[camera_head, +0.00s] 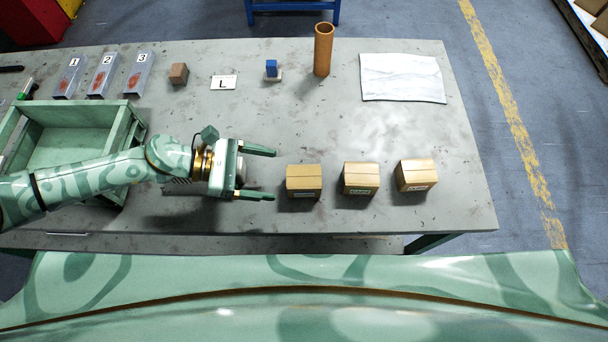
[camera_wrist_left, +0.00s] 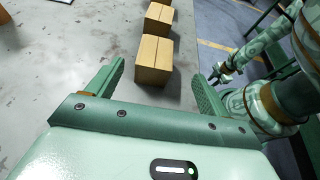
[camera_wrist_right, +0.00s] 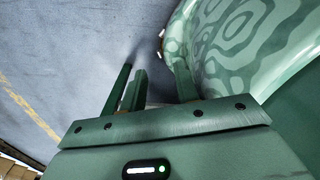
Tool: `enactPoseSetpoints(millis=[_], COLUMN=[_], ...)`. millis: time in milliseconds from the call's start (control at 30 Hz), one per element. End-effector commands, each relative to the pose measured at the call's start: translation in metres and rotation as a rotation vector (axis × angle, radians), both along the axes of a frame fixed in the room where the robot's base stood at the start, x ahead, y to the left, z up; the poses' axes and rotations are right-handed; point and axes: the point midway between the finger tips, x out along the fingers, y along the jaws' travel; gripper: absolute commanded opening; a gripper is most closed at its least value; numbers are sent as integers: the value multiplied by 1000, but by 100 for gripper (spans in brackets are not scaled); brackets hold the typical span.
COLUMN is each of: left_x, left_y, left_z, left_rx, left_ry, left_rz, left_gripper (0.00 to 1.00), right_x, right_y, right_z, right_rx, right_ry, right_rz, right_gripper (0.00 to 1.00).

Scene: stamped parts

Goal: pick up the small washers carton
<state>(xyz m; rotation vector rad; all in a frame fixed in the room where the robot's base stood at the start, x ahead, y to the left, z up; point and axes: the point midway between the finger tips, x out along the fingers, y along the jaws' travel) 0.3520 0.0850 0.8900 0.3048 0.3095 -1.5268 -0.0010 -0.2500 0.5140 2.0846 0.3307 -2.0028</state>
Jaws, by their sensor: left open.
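Three tan cartons stand in a row on the table in the head view: a left one (camera_head: 303,180), a middle one (camera_head: 360,177) and a right one (camera_head: 416,174). Each has a small front label, too small to read; the middle one's looks green. I cannot tell which is the small washers carton. My left gripper (camera_head: 272,175) is open and empty, just left of the left carton, its fingers pointing toward it. In the left wrist view the nearest carton (camera_wrist_left: 153,60) is ahead between the fingers (camera_wrist_left: 166,75), apart from them. My right gripper (camera_wrist_right: 158,85) looks open and empty, off the table.
A green open bin (camera_head: 123,127) sits behind my left arm. At the back are numbered plates (camera_head: 103,74), a brown cube (camera_head: 179,73), an L card (camera_head: 224,82), a blue block (camera_head: 271,68), an upright tube (camera_head: 323,50) and a pale sheet (camera_head: 403,78). Mid-table is clear.

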Motion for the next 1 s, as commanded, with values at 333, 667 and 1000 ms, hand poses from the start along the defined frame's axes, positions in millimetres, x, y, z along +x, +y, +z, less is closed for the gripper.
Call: enactPoseSetpoints(millis=[333, 667, 1000], left_x=[2, 8, 8], left_y=[-39, -79, -79], left_z=[-17, -37, -37], left_rx=[-1, 0, 0], left_ry=[0, -1, 0], left_rz=[0, 1, 1], left_gripper=[80, 80, 47], right_x=[10, 10, 10], right_y=[0, -2, -5], right_z=[0, -3, -3], right_rx=[1, -2, -6], right_ry=[-15, -15, -14], right_rz=[0, 0, 0], right_gripper=[31, 31, 31])
